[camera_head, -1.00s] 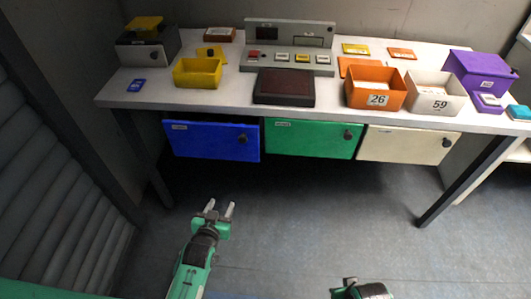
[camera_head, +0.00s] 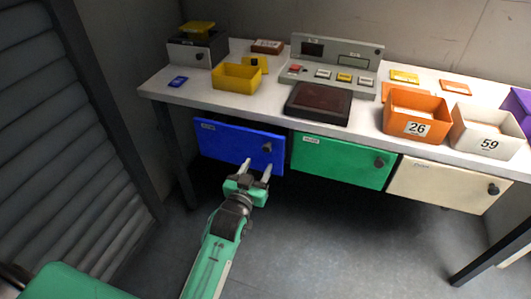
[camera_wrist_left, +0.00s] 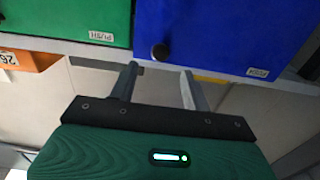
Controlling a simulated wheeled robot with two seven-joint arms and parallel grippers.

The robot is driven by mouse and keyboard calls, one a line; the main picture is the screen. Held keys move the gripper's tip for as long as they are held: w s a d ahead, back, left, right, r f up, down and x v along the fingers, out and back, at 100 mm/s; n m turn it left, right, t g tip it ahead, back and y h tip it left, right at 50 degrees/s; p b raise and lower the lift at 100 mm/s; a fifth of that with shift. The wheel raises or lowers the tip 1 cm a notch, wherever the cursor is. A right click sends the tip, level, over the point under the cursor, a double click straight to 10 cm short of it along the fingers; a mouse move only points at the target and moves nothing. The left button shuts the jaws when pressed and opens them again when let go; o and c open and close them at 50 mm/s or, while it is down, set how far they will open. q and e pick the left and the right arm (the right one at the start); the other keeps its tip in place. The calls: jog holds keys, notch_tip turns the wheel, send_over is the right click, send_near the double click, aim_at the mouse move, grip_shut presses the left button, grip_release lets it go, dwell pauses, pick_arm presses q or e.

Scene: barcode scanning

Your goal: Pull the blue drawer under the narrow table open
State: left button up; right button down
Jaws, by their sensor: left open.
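The blue drawer (camera_head: 235,145) hangs under the left part of the narrow white table (camera_head: 160,86) and looks shut. Its dark round knob (camera_head: 267,147) is near its right edge. The drawer (camera_wrist_left: 230,35) and knob (camera_wrist_left: 160,52) also show in the left wrist view, which sees them upside down. My left gripper (camera_head: 257,168) is open and empty, in front of the drawer's lower right part. In the left wrist view the knob shows just beyond the gap between its fingers (camera_wrist_left: 160,85), apart from them. My right gripper is not in view.
A green drawer (camera_head: 340,160) and a cream drawer (camera_head: 440,182) hang to the right. On the table are a yellow bin (camera_head: 237,79), a grey button panel (camera_head: 338,70), an orange bin (camera_head: 417,115) and a white bin (camera_head: 487,133). The floor in front is clear.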

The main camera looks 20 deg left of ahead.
aim_at(266, 150)
pick_arm(q)
jog(key=w, duration=0.6)
jog(key=shift+w+d+b, duration=0.1)
jog(key=shift+w+b, duration=0.05)
jog(key=shift+b, duration=0.15)
jog(key=shift+w, duration=0.5)
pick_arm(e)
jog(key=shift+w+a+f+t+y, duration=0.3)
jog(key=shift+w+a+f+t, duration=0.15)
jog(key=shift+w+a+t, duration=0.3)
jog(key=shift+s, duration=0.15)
pick_arm(q)
grip_shut()
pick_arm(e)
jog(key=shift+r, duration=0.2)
